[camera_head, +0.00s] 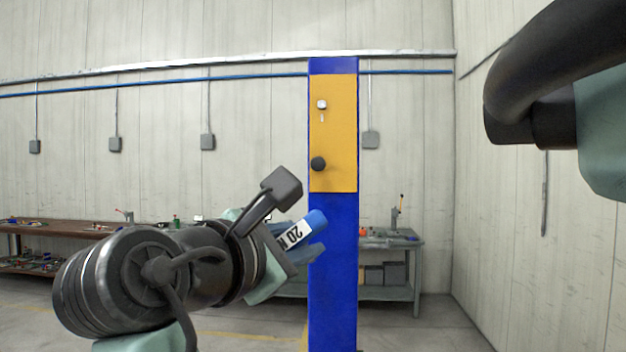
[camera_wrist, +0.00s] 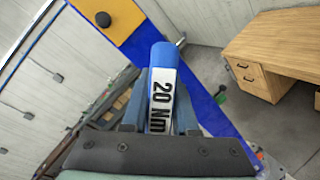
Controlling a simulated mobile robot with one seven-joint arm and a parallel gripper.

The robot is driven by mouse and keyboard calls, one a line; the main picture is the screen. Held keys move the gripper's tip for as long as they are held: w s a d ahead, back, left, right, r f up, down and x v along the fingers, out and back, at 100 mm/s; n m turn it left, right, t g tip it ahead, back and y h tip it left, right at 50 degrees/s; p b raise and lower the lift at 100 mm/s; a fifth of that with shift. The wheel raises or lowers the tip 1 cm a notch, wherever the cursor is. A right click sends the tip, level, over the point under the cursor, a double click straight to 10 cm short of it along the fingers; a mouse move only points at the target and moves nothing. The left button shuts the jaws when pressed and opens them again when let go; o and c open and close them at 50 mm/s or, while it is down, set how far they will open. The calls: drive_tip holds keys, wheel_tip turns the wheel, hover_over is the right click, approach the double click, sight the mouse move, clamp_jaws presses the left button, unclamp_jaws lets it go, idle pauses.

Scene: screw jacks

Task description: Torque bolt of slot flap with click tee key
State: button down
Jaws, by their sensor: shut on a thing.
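A yellow flap (camera_head: 340,130) sits on a tall blue column (camera_head: 334,270). A small white bolt-like piece (camera_head: 322,104) with a short pale slot mark below it is in the flap's upper left, and a round black knob (camera_head: 318,164) is lower down. My gripper (camera_head: 303,252) is shut on the click tee key (camera_head: 296,234), blue with a white "20 N" label, left of the column and below the flap. In the wrist view the key (camera_wrist: 162,85) reads "20 Nm" between the fingers; its blue end points up toward the column.
A brown workbench (camera_head: 70,231) with tools stands at the left, and a grey bench (camera_head: 395,242) behind the column. A wooden desk (camera_wrist: 270,50) shows at the right in the wrist view. The space before the flap looks clear.

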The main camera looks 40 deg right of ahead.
drive_tip(key=s+r, duration=0.1)
drive_tip(key=r, duration=0.2)
drive_tip(key=s+r+t, duration=0.1)
drive_tip(key=r, duration=0.3)
drive_tip(key=s+r+t+h+p, duration=0.1)
drive_tip(key=r, duration=0.2)
drive_tip(key=shift+s+a+r, duration=0.35)
drive_tip(key=shift+a+r, duration=0.05)
drive_tip(key=s+a+r+h+p, duration=0.2)
drive_tip(key=s+a+r, duration=0.15)
drive_tip(key=r, duration=0.55)
drive_tip(key=w+d+n+t+y+p, duration=0.1)
drive_tip(key=w+d+n+t, duration=0.3)
drive_tip(key=n, duration=0.9)
drive_tip(key=w+t+p, duration=0.1)
drive_tip(key=t, duration=0.1)
drive_tip(key=shift+w+d+r+t+y, duration=0.2)
drive_tip(key=shift+w+t+y, duration=0.1)
drive_tip(key=shift+t+y, duration=0.1)
drive_tip(key=shift+w+d+p, duration=0.3)
drive_tip(key=shift+w+d, duration=0.15)
drive_tip(key=shift+d, duration=0.15)
